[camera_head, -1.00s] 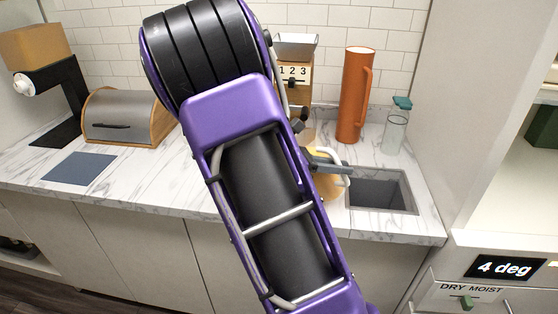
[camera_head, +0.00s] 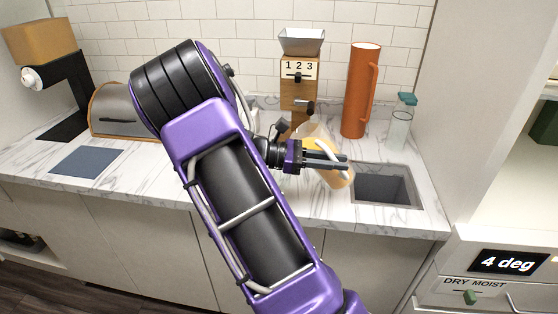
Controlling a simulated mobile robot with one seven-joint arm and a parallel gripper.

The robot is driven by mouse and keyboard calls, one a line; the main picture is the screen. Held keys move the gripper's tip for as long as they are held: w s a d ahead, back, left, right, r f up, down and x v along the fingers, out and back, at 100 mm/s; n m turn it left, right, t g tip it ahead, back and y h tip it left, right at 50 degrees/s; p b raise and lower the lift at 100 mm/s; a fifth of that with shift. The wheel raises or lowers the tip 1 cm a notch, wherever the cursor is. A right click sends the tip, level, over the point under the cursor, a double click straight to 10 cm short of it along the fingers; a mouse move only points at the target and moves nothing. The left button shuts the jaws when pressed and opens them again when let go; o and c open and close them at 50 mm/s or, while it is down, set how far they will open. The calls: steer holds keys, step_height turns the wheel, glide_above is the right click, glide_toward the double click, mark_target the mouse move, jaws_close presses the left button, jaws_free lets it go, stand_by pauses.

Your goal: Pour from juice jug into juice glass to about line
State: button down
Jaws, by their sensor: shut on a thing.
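The juice jug (camera_head: 313,134) is a clear vessel with orange-yellow juice and a pale handle. It is tilted, its top leaning left and its base toward lower right, in front of the grinder and left of the sink. My gripper (camera_head: 344,163) is shut on the jug, its dark fingers across the handle side. I cannot tell whether the jug touches the counter. I cannot make out the juice glass or its line; my arm covers part of the counter. No stream of juice is visible.
A wooden grinder (camera_head: 299,88) stands behind the jug. A tall orange pitcher (camera_head: 360,92) and a teal-lidded glass bottle (camera_head: 401,128) stand right. The sink (camera_head: 385,184) opens in the counter. A bread box (camera_head: 112,112) and blue mat (camera_head: 87,163) are left.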

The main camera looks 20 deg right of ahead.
steer(key=shift+a+f+b, duration=0.15)
steer(key=shift+f+b, duration=0.25)
steer(key=shift+b, duration=0.1)
steer(key=shift+a+g, duration=0.1)
steer(key=shift+g, duration=0.2)
steer(key=shift+w+a+g+h+b, duration=0.25)
steer(key=shift+h+b, duration=0.45)
steer(key=shift+b, duration=0.35)
steer(key=shift+a+r+g+h+b, duration=0.1)
steer(key=shift+r+g+h+b, duration=0.4)
steer(key=shift+h+b, duration=0.4)
stand_by(0.3)
steer(key=shift+w+a+r+g+h+b, duration=0.1)
steer(key=shift+a+r+g+h+b, duration=0.1)
steer(key=shift+r+h+b, duration=0.3)
steer(key=shift+w+a+r+g+h+b, duration=0.15)
steer(key=shift+r+h+b, duration=0.25)
steer(key=shift+b, duration=0.2)
stand_by(2.8)
steer(key=shift+s+d, duration=0.1)
